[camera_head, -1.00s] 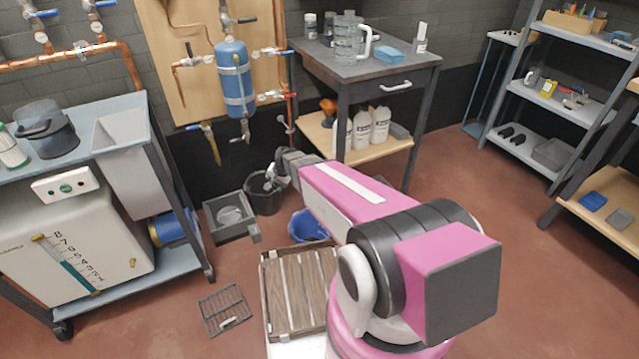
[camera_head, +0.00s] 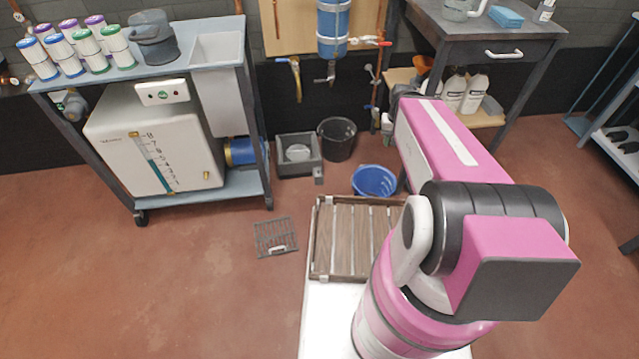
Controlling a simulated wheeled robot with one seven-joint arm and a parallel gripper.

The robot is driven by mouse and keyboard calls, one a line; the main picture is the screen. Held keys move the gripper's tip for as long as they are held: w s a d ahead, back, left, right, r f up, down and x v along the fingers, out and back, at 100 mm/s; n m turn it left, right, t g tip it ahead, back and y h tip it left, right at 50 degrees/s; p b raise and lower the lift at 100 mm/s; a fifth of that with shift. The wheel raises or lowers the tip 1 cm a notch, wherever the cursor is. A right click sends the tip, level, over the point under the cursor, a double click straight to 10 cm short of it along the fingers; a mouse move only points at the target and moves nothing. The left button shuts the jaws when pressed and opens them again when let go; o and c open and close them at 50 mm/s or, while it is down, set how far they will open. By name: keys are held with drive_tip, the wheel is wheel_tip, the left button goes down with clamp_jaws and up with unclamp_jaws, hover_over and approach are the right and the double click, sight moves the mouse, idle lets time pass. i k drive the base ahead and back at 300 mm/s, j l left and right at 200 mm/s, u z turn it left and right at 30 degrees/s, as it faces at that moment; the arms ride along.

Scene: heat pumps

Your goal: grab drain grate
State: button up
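The drain grate (camera_head: 275,238) is a small dark grey barred square lying flat on the red-brown floor, left of the wooden slatted tray. A light handle-like piece shows at its near edge. My pink arm reaches away from me at the right. My gripper is hidden behind the arm's own links, so I cannot see its fingers or whether it holds anything. The arm is well to the right of the grate.
The wooden slatted tray (camera_head: 352,240) lies between the grate and my arm. A blue-grey cart (camera_head: 245,185) stands back left. Floor around the grate is clear.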

sight(270, 254)
drive_tip(key=u, duration=0.5)
drive_tip(key=k+j+u, duration=0.1)
drive_tip(key=u, duration=0.35)
drive_tip(key=j+u, duration=0.15)
drive_tip(key=u, duration=0.35)
drive_tip(key=j+z, duration=0.1)
drive_tip(key=z, duration=0.25)
drive_tip(key=k+j+z, duration=0.1)
drive_tip(key=z, duration=0.3)
drive_tip(key=k+j+z, duration=0.25)
drive_tip(key=j, duration=0.3)
drive_tip(key=k+j+z, duration=0.3)
drive_tip(key=j, duration=0.2)
drive_tip(key=k+j+z, duration=0.25)
drive_tip(key=j, duration=0.2)
drive_tip(key=k+j, duration=0.3)
drive_tip(key=j, duration=0.15)
drive_tip(key=k+j, duration=0.3)
drive_tip(key=j+z, duration=0.05)
drive_tip(key=j, duration=0.1)
